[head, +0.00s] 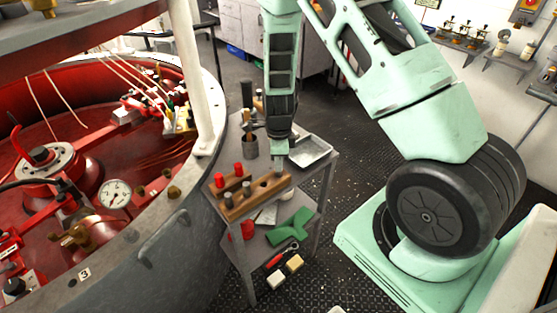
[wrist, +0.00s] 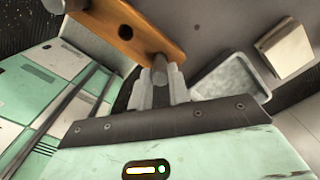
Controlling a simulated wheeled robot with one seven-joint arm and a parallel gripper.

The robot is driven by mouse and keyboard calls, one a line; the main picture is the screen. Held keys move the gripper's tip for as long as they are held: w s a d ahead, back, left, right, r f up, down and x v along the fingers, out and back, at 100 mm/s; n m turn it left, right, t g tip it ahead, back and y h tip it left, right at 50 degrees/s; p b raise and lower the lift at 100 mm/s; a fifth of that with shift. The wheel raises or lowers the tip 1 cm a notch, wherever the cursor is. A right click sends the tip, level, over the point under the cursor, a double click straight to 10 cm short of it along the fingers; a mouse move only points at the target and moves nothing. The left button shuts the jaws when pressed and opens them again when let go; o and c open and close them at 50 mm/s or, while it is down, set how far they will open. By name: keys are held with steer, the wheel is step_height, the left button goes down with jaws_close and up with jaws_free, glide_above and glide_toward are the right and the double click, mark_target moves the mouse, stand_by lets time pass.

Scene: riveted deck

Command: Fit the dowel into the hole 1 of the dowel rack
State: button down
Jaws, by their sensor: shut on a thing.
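The wooden dowel rack (head: 256,196) lies on the top shelf of a small grey cart. Grey dowels stand in its left part. In the wrist view the orange-brown rack (wrist: 96,18) shows one dark empty hole. My gripper (head: 280,158) is above the rack's right end, pointing down. In the wrist view my gripper (wrist: 160,88) is shut on a grey dowel (wrist: 159,68). The dowel's far end meets the rack near its end in that view. I cannot tell whether it is inside a hole or just over it. My fingers hide part of the dowel.
A metal tray (head: 310,150) sits behind the rack, right of my gripper. Red pegs (head: 238,169) stand in a block behind the rack. A dark cup with tools (head: 250,146) is at the back. The large red-lined vessel (head: 190,220) borders the cart's left.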

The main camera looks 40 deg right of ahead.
steer(key=shift+f, duration=0.1)
steer(key=c, duration=1.2)
jaws_free()
steer(key=shift+c, duration=0.2)
step_height(320, 180, up, 17)
steer(key=b, duration=0.1)
steer(key=shift+r, duration=0.2)
steer(key=s+a+r+n+y+b, duration=0.1)
steer(key=s+a+r+n, duration=0.1)
steer(key=s+a+n, duration=0.5)
steer(key=s+a+r+n+b, duration=0.1)
steer(key=s+a+n, duration=0.3)
steer(key=a+n, duration=0.7)
steer(key=s+a+r+n, duration=0.1)
steer(key=s+a+n, duration=0.5)
steer(key=s+n, duration=0.7)
steer(key=shift+s+a+n, duration=0.15)
steer(key=shift+a+n, duration=0.05)
steer(key=shift+n, duration=0.7)
